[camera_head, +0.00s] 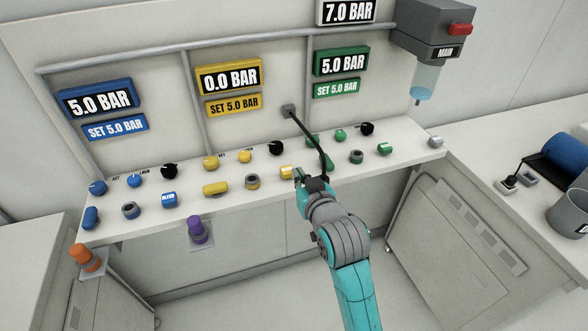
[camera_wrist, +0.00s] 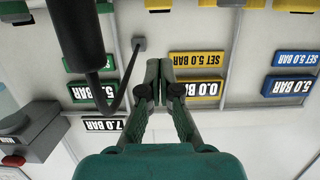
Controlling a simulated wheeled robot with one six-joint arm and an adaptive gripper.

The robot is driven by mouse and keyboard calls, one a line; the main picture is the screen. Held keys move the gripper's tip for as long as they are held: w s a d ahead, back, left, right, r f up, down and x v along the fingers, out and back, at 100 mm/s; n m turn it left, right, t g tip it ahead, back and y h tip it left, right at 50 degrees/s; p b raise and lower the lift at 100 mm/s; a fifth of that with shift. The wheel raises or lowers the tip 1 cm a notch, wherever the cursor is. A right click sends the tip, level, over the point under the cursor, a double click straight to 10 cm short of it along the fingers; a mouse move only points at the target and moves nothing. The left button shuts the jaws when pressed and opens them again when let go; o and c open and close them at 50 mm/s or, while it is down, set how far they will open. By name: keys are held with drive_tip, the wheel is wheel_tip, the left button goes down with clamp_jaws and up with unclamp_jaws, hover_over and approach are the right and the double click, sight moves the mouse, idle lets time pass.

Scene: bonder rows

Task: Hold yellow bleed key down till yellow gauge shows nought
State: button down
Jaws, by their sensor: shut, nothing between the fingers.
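The yellow gauge (camera_head: 229,78) on the back panel reads 0.0 BAR, with a yellow SET 5.0 BAR plate (camera_head: 233,105) below it. In the wrist view, upside down, the gauge (camera_wrist: 204,89) is partly behind a finger. The yellow bleed key (camera_head: 286,172) is in the front row of the sloping console, its right side close against my gripper. My gripper (camera_head: 299,176) is shut and empty at this key; I cannot tell whether it touches or presses it. In the wrist view the shut fingertips (camera_wrist: 159,64) meet.
The blue gauge (camera_head: 95,99) and green gauge (camera_head: 341,61) read 5.0 BAR, the main gauge (camera_head: 347,11) 7.0 BAR. Blue, yellow, green and black knobs crowd the console. A black cable (camera_head: 309,133) runs from the panel close to my gripper.

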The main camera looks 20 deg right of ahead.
drive_tip(key=shift+v, duration=1.1)
drive_tip(key=s+f, duration=0.8)
drive_tip(key=s, duration=0.3)
drive_tip(key=s+f, duration=0.8)
drive_tip(key=s, duration=0.3)
drive_tip(key=f+v, duration=0.2)
drive_tip(key=v, duration=2)
drive_tip(key=shift+s+f+g, duration=0.2)
drive_tip(key=shift+s+g, duration=0.1)
drive_tip(key=shift+s, duration=0.05)
